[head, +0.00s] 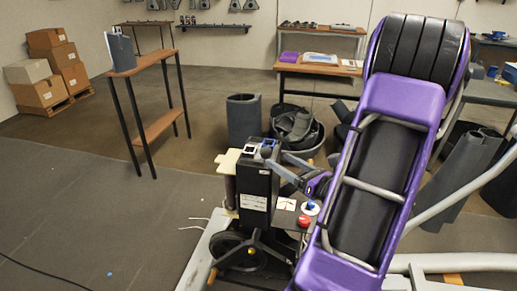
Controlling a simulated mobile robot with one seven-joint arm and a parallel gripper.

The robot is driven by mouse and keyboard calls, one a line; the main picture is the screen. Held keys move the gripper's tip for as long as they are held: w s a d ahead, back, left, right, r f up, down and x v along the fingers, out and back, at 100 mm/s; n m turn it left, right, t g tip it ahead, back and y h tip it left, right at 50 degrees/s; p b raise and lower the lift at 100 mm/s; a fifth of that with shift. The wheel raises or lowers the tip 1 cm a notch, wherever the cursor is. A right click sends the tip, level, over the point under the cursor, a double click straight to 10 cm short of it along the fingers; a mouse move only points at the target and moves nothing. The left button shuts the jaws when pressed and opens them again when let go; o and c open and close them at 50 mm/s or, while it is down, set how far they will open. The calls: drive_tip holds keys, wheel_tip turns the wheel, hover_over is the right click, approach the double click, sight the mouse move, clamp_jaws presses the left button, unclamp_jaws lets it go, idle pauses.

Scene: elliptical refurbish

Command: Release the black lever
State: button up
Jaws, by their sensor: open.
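A tall black machine box (254,190) with white labels stands upright on a pale frame at the lower centre. A small white-and-blue piece (253,148) sits on its top. Below it is a black wheel (233,255) with thin black bars (268,249) in front. I cannot tell which black part is the lever. My gripper (275,158) reaches in from the right, with its grey fingers spread beside the top of the box. No held thing shows between them. Contact with the box or a lever cannot be made out.
A red button (304,221) and a blue knob (310,208) sit right of the box. Behind are dark bins (244,118) and a workbench (318,69). A narrow wooden shelf table (154,61) stands at left. The grey floor (110,215) at front left is mostly clear.

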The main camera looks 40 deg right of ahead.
drive_tip(key=w, duration=0.6)
drive_tip(key=w+a, duration=0.1)
drive_tip(key=w, duration=0.3)
drive_tip(key=shift+a+b, duration=0.1)
drive_tip(key=shift+b, duration=0.2)
clamp_jaws()
drive_tip(key=shift+s, duration=0.1)
idle(0.8)
